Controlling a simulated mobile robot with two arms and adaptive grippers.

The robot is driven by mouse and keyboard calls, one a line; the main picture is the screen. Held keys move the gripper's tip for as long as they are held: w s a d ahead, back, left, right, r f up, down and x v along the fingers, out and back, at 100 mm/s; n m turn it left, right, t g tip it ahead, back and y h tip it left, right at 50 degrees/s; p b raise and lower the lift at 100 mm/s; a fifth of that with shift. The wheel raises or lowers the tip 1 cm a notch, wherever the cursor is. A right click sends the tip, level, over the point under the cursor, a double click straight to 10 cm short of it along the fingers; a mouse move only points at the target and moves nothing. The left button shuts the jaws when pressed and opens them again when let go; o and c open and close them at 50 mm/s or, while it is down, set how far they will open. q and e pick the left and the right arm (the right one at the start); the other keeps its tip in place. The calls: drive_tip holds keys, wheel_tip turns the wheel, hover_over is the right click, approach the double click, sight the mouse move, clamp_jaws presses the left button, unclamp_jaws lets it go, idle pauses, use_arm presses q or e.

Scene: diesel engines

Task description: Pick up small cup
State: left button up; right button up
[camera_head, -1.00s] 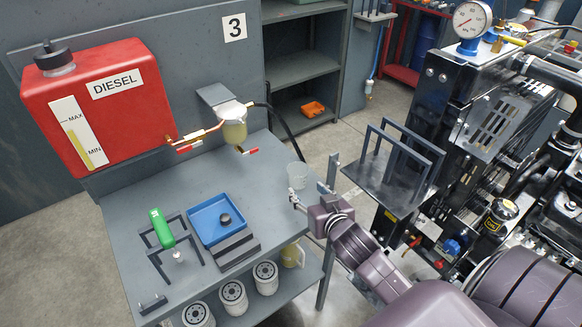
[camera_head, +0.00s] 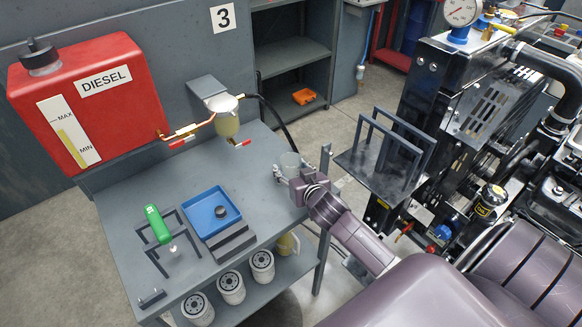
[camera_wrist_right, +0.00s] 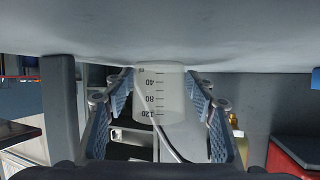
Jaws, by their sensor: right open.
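The small cup (camera_head: 289,161) is clear and stands at the right edge of the grey bench top. In the right wrist view the cup (camera_wrist_right: 158,95) shows dark scale marks with 40, 80 and 120. My right gripper (camera_head: 290,174) reaches in from the right at the cup. In the wrist view its open fingers (camera_wrist_right: 160,108) stand on either side of the cup, with a gap on both sides. My left gripper is in neither view.
A blue tray (camera_head: 196,206) with a dark round part and a green-handled tool (camera_head: 158,224) on a stand lie on the bench (camera_head: 137,205). A fuel bowl (camera_head: 227,121) hangs behind the cup. A dark metal rack (camera_head: 372,179) by the engine is close to my right arm.

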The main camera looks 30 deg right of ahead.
drive_tip(key=shift+c, duration=0.4)
drive_tip(key=c, duration=0.7)
drive_tip(key=shift+o, duration=0.2)
drive_tip(key=shift+r, duration=0.1)
wheel_tip(320, 180, up, 20)
